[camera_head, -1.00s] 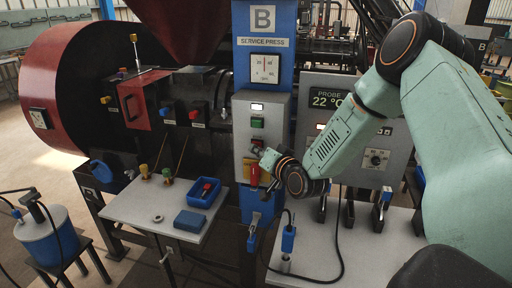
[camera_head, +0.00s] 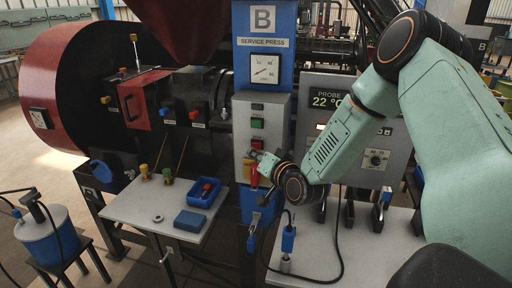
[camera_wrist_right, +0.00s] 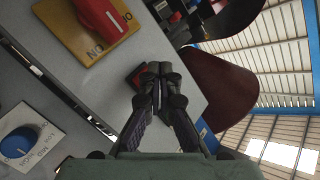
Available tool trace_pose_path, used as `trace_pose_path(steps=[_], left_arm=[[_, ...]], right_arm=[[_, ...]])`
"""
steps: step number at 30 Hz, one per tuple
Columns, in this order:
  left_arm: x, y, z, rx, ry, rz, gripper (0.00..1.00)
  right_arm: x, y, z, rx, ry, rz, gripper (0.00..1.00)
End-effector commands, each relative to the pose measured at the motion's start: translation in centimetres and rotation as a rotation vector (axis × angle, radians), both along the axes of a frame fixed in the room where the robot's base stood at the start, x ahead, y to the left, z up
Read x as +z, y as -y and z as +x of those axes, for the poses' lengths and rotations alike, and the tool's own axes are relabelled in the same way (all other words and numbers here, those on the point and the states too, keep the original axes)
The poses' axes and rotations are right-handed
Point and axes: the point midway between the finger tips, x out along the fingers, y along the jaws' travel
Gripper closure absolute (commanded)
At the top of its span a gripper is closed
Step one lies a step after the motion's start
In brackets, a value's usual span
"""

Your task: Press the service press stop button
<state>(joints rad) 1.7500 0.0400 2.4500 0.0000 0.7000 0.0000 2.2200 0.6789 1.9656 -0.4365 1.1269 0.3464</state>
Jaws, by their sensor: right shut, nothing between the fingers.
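The service press control box (camera_head: 281,112) is a grey panel on the blue column. It carries a green button (camera_head: 257,122) and, below it, a red stop button (camera_head: 257,142). My right gripper (camera_head: 254,154) is at the panel face, just below the red button. In the wrist view its fingers (camera_wrist_right: 153,72) are shut and empty, with tips at the red button (camera_wrist_right: 135,75), partly covering it; I cannot tell whether they touch. The lamp (camera_head: 257,107) above the green button is dark. The gauge (camera_head: 265,69) needle leans low to the left. My left gripper is not in view.
A red rotary switch on a yellow plate (camera_wrist_right: 120,40) sits close beside the gripper. A grey probe cabinet (camera_head: 345,90) stands to the right. A table with a blue tray (camera_head: 216,196) is at lower left.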

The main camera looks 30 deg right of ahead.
Motion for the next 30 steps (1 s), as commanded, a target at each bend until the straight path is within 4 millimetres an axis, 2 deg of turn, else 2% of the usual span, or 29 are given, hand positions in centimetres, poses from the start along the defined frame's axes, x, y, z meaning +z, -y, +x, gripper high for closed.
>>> trace_pose_path(steps=[15,30], left_arm=[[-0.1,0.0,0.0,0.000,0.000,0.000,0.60],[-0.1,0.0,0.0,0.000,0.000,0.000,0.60]], right_arm=[[0.0,-3.3,-2.8,0.002,-0.001,0.000,1.00],[0.0,-3.6,-3.1,0.000,0.000,0.000,1.00]])
